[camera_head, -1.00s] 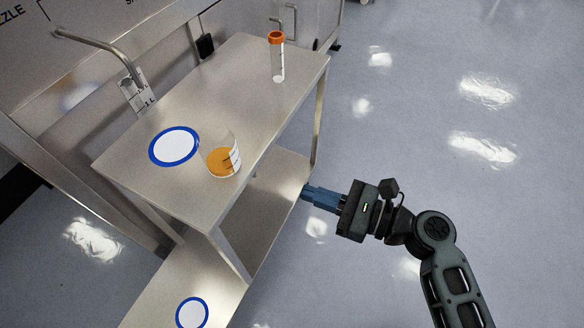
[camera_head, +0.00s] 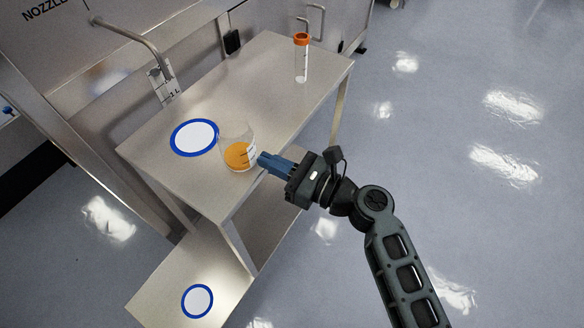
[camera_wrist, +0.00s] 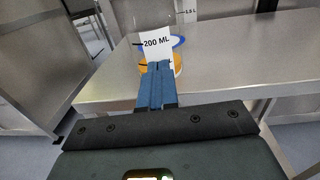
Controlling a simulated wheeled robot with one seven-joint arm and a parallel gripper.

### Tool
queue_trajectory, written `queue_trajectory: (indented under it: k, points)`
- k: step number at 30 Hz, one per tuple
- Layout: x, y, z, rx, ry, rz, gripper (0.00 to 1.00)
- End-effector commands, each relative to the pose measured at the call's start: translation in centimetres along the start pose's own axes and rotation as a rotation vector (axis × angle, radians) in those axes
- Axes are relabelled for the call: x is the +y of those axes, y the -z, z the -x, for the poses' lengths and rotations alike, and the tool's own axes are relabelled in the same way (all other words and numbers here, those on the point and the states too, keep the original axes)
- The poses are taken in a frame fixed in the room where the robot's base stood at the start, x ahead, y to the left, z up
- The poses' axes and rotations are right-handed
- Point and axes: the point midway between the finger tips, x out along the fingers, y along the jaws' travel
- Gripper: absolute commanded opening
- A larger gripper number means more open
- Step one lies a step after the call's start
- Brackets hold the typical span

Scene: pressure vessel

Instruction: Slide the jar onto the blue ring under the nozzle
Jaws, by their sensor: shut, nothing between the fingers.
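The jar (camera_head: 238,153) is a clear vessel with orange contents and a white label, standing upright on the steel table. In the wrist view its label (camera_wrist: 156,44) reads 200 ML. The blue ring (camera_head: 194,137) with a white centre lies on the table just left of the jar; in the wrist view it shows partly behind the jar (camera_wrist: 178,42). The nozzle (camera_head: 130,38) is a bent metal pipe from the wall panel, above and left of the ring. My gripper (camera_head: 262,160) is shut and empty, its blue fingertips at the jar's right side; contact cannot be told.
An orange-capped tube (camera_head: 302,58) stands at the table's far right end. A second blue ring (camera_head: 197,301) lies on the lower shelf (camera_head: 165,290). The tabletop (camera_head: 265,90) between jar and tube is clear.

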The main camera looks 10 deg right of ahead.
Motion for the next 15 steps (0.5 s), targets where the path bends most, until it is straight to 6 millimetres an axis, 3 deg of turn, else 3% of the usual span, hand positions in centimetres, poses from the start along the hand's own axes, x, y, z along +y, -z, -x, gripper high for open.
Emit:
queue_trajectory:
  k: [15]
  points:
    - [0.00, 0.05, -1.06, 0.001, 0.001, 0.000, 0.00]
